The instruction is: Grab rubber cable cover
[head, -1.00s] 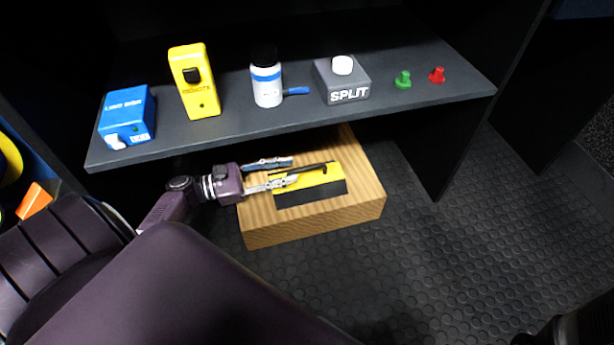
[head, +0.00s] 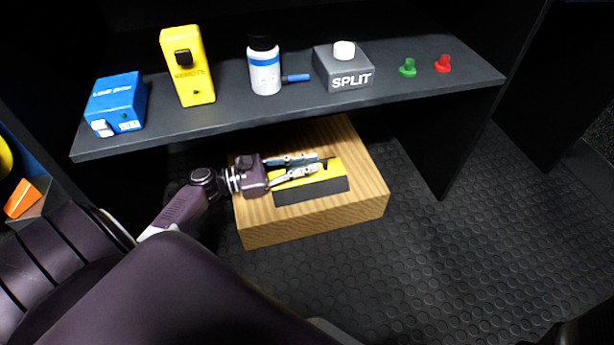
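The rubber cable cover (head: 312,191), black along its near side with yellow on top, lies on a light wooden block (head: 313,226) under the shelf. My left gripper (head: 318,163) reaches in from the left over the cover. Its two fingers lie along the yellow top, with a narrow space between them. The end of a dark strip shows at the fingertips. The fingers hide much of the cover's top and far side, and I cannot tell whether they grip it. My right gripper is not in view.
The dark shelf (head: 230,115) overhangs the block's far side. On it stand a blue box (head: 118,100), yellow remote (head: 188,68), white bottle (head: 264,72), grey SPLIT box (head: 343,70), and green (head: 408,68) and red (head: 443,64) pieces. The studded floor at right is clear.

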